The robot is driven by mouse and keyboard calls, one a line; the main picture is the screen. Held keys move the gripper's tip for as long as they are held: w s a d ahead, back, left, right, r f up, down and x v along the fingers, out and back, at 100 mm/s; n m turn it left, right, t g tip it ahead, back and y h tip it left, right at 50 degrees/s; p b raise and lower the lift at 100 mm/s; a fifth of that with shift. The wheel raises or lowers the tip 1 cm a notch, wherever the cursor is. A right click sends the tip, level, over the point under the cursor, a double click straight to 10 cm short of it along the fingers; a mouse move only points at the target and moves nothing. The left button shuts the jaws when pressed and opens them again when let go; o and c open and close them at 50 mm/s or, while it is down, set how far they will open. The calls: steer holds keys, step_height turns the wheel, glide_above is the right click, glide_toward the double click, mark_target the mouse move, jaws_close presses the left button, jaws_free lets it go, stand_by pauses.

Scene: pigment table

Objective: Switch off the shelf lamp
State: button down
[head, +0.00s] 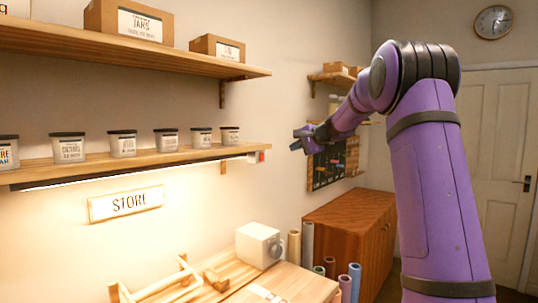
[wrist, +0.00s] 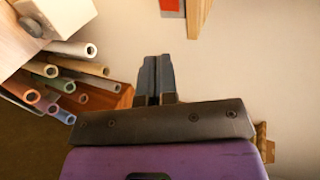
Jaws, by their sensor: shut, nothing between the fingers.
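The shelf lamp (head: 140,175) is a thin strip under the lower shelf, and it is lit, with a bright glow on the wall below. A small red switch (head: 261,157) sits on a pale housing at the strip's right end. In the wrist view a red patch (wrist: 171,5) at the top edge appears to be this switch, partly cut off. My gripper (head: 296,141) is to the right of the switch in the head view, apart from it. Its fingers are together and empty, as the wrist view (wrist: 153,62) also shows.
The lower shelf (head: 110,168) holds several lidded tubs; the upper shelf (head: 180,62) holds boxes. A STORE sign (head: 126,203) hangs below. A white device (head: 258,244) stands on the bench. Rolls (wrist: 75,70) and a wooden cabinet (head: 345,225) stand to the right.

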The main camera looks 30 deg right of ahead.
glide_toward(263, 154)
step_height(263, 154, down, 4)
steer(key=w+a, duration=0.1)
steer(key=w, duration=0.1)
steer(key=shift+w+a+r, duration=0.1)
steer(key=shift+w+a, duration=0.1)
steer(key=shift+w, duration=0.4)
steer(key=shift+w+a+r, duration=0.1)
steer(key=shift+w+a, duration=0.15)
steer(key=shift+w, duration=0.35)
steer(key=shift+w+a+r, duration=0.1)
steer(key=shift+w+a, duration=0.05)
steer(key=shift+w, duration=0.25)
steer(key=shift+w+a+r, duration=0.1)
steer(key=shift+w+a, duration=0.05)
steer(key=shift+w, duration=0.3)
steer(key=shift+w+a+r, duration=0.1)
steer(key=shift+w+a, duration=0.05)
steer(key=shift+w, duration=0.15)
steer(key=shift+r, duration=0.8)
